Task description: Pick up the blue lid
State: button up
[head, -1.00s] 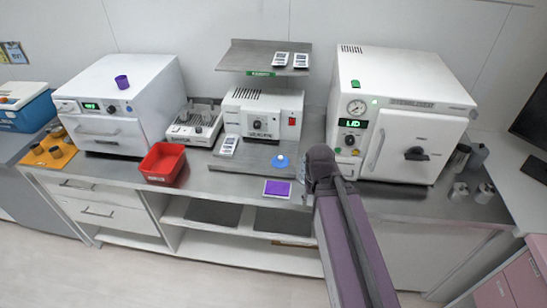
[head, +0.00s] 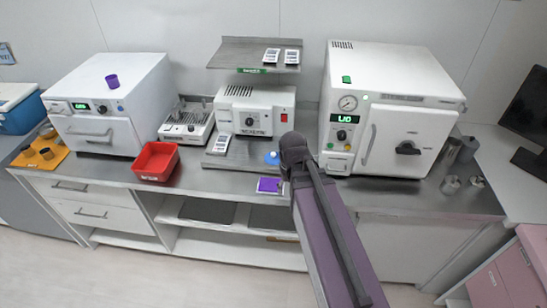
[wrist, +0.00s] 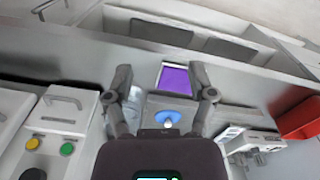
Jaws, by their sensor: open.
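The blue lid (head: 272,158) is a small round disc with a pale knob. It lies on the grey metal board in front of the white sealing device, and my arm partly covers it in the head view. In the wrist view the lid (wrist: 168,117) shows between the two fingers, farther off below them. My gripper (wrist: 161,85) is open and empty, its fingers spread to either side of the lid. In the head view the fingers are hidden by my arm.
A purple-topped square pad (head: 269,186) lies by the counter's front edge near the lid. A red bin (head: 156,162) stands to the left. The white sealing device (head: 251,117) is behind, under a shelf (head: 232,52). A large white autoclave (head: 386,105) stands close on the right.

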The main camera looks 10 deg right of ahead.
jog(key=w+r+m+p, duration=0.1)
jog(key=w+r+p, duration=0.1)
jog(key=w, duration=1.1)
jog(key=w+r+m+p, duration=0.2)
jog(key=w, duration=1.1)
jog(key=shift+w, duration=0.3)
jog(key=b, duration=0.9)
send_over(273, 153)
notch_tip(273, 153, down, 8)
jog(key=shift+s+d+f, duration=0.1)
jog(key=shift+s+f, duration=0.05)
jog(key=shift+f, duration=0.1)
jog(key=shift+f+b, duration=2.45)
jog(key=shift+f, duration=0.15)
grip_shut()
